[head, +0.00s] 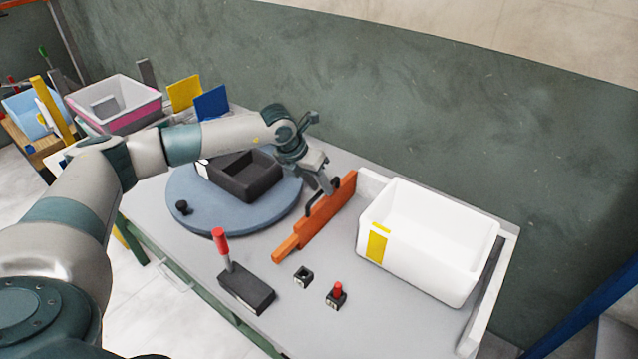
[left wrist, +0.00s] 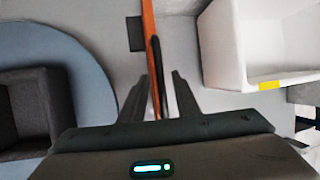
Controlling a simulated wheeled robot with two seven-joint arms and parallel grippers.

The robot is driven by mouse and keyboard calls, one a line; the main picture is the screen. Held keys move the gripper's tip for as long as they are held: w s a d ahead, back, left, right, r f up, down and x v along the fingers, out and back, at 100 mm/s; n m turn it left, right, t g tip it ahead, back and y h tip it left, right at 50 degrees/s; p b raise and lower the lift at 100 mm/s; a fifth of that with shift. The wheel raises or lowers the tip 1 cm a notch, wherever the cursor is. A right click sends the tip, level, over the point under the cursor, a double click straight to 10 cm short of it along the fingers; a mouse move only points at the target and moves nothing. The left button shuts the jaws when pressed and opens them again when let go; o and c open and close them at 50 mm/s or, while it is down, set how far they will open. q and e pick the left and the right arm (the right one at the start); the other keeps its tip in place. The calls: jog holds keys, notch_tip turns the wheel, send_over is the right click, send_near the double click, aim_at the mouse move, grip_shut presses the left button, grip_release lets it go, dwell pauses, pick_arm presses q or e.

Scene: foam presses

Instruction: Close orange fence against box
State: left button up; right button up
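The orange fence (head: 318,221) stands on edge on the grey table, with a black loop handle (head: 322,196) on it. The white box (head: 420,262), with a yellow patch, stands to its right, and bare table shows between them. In the left wrist view the fence (left wrist: 149,30) runs up the middle and the box (left wrist: 222,55) is at the upper right, apart from it. My left gripper (head: 327,189) is at the handle. In the wrist view its fingers (left wrist: 168,88) are spread, with the handle (left wrist: 157,55) between them. My right gripper is out of view.
A round blue turntable (head: 235,222) bearing a dark tray (head: 262,185) is left of the fence. A low grey rail (head: 492,290) is right of the box.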

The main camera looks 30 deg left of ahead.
pick_arm(q)
grip_shut()
jog(key=s+d+b, duration=0.1)
jog(key=d+b, duration=0.1)
jog(key=d, duration=0.5)
jog(key=shift+d+b, duration=0.35)
grip_release()
jog(key=shift+a+r, duration=0.1)
